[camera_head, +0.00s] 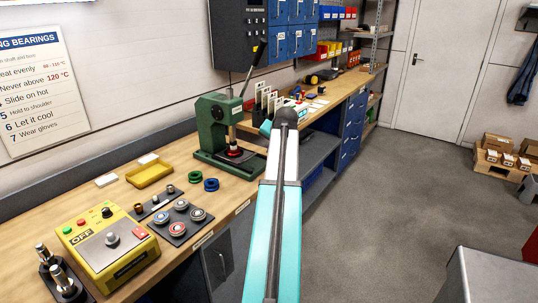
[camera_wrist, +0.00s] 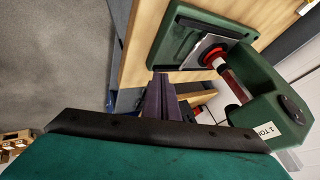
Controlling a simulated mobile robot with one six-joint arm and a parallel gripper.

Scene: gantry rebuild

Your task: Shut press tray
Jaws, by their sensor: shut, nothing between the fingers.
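The green press (camera_head: 219,128) stands on the wooden bench, and it shows sideways in the wrist view (camera_wrist: 268,122). A flat metal tray (camera_wrist: 194,54) with a dark front edge lies on the press base (camera_wrist: 165,45). A red ring (camera_wrist: 211,57) sits at the tray's inner end under the red and silver ram. My gripper (camera_wrist: 161,80) is shut and empty, its fingertips just off the tray's front edge; I cannot tell whether they touch. In the head view my arm hides the gripper.
A yellow control box (camera_head: 108,245), a dark plate with bearings (camera_head: 178,222), a yellow dish (camera_head: 149,174) and green and blue rings (camera_head: 211,184) lie on the bench left of my arm. Upright cards (camera_head: 262,97) stand behind the press. The grey floor (camera_head: 385,200) at right is open.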

